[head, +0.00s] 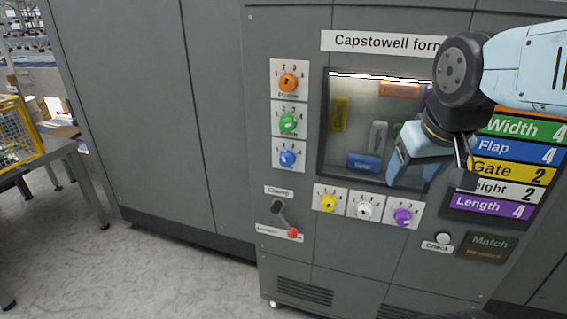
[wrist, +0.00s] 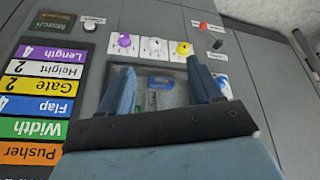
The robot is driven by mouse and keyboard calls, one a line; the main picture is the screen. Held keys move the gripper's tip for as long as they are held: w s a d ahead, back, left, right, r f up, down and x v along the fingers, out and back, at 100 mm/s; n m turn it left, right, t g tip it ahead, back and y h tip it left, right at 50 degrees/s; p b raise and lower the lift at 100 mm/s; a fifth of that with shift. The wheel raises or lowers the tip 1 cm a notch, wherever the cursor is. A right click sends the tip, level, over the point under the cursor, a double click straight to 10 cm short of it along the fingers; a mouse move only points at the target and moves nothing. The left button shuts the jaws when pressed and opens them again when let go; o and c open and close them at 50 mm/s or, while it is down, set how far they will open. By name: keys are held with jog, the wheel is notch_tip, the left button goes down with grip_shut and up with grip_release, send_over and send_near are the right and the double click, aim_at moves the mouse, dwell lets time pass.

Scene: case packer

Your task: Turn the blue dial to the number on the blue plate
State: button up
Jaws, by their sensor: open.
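The blue dial (head: 288,158) sits on a white numbered card, lowest of the left column of dials. Its pointer setting is too small to read. The blue plate (head: 516,149) at the right reads "Flap 4"; it also shows upside down in the wrist view (wrist: 38,108). My gripper (head: 430,178) is open and empty in front of the window's right side, well right of the blue dial. In the wrist view my gripper's fingers (wrist: 160,66) stand apart, with the window between them.
Orange (head: 288,83) and green (head: 288,123) dials are above the blue one. Yellow (head: 328,203), white (head: 365,210) and purple (head: 403,217) dials line the window's underside. A clamp lever with a red knob (head: 293,233) is below. A yellow cage (head: 18,130) stands far left.

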jog(key=shift+o, duration=0.3)
jog(key=w+d+f+n+g+h, duration=0.1)
jog(key=w+f+n+g+h, duration=0.2)
jog(key=w+f+n+h, duration=0.2)
notch_tip(320, 180, down, 2)
jog(key=n, duration=0.2)
jog(key=shift+w+d+n, duration=0.25)
jog(key=shift+w+n, duration=0.05)
jog(key=shift+w, duration=0.1)
jog(key=n+t, duration=1.5)
jog(key=n, duration=1)
send_near(285, 163)
jog(key=x, duration=0.9)
jog(key=shift+r, duration=0.1)
jog(key=c, duration=1.1)
jog(key=shift+o, duration=0.2)
